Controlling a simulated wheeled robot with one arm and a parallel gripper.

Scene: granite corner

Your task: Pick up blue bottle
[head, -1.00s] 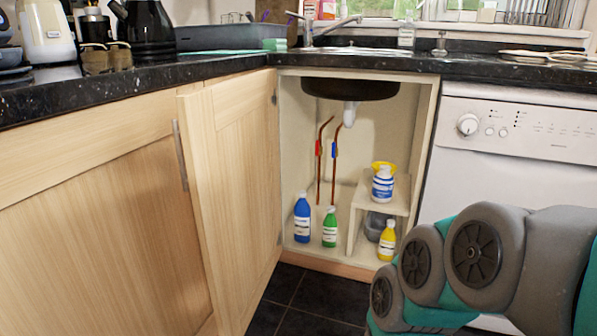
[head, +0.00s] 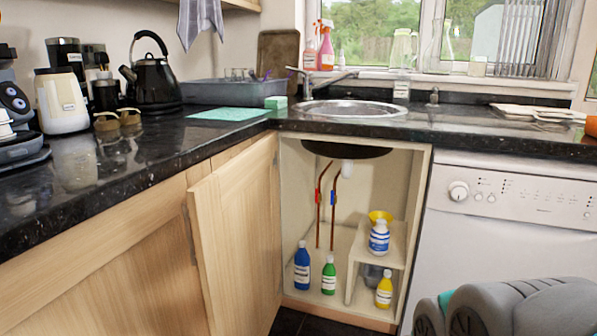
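The blue bottle (head: 302,267) stands upright on the floor of the open cupboard under the sink, at the left side. It has a white cap and a pale label. A green bottle (head: 329,275) stands close to its right. My arm shows at the lower right, in front of the dishwasher. My gripper is not in view.
The cupboard door (head: 238,238) stands open on the left. A small shelf (head: 391,252) inside holds a blue-and-white bottle (head: 379,237); a yellow bottle (head: 384,288) stands at its right front. Copper pipes (head: 334,208) rise behind. The dishwasher (head: 505,225) is right. The black worktop (head: 160,148) overhangs.

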